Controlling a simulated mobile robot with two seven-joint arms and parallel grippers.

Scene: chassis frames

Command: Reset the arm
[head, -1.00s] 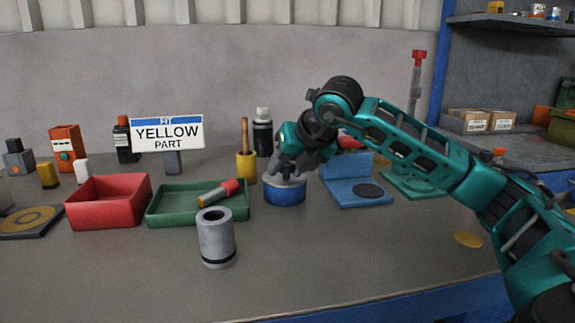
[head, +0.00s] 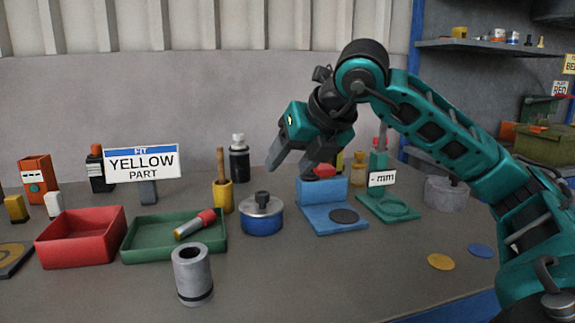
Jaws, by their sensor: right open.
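My right gripper (head: 298,167) is open and empty. It hangs in the air above the workbench (head: 330,275), with its fingers pointing down and to the left. In the picture it lies above and to the right of a blue round container (head: 262,222) with a silver lid and dark knob, apart from it. One finger overlaps the upper edge of a blue stand (head: 322,190); I cannot tell how far apart they are in depth. My right arm reaches in from the right. My left gripper is out of view.
A sign (head: 142,162) reads "FIT YELLOW PART". The front middle is clear.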

